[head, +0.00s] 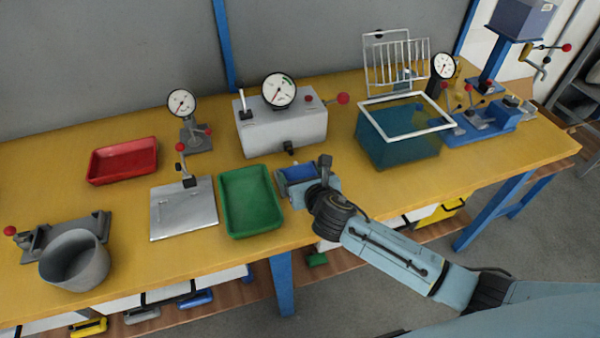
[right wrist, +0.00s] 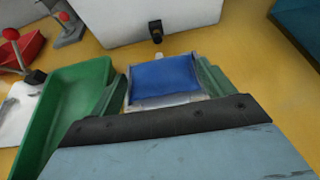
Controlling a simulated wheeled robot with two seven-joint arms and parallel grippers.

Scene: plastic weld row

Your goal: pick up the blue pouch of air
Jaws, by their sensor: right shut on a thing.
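The blue pouch of air (head: 299,171) is a small flat blue pillow with a pale edge, between the green tray and the water tank in the head view. In the right wrist view the pouch (right wrist: 163,79) lies directly ahead of the hand. My right gripper (head: 300,184) is shut on the pouch, with one finger on each side of it in the right wrist view (right wrist: 165,95). The hand partly hides the pouch's near edge. I cannot tell whether the pouch touches the table. My left gripper is not in view.
A green tray (head: 225,228) stands just left of my right gripper. A grey gauge box (head: 285,132) is behind it. A clear water tank (head: 385,152) with a white rim stands to the right. A red tray (head: 93,176) and a grey pot (head: 75,270) are farther left.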

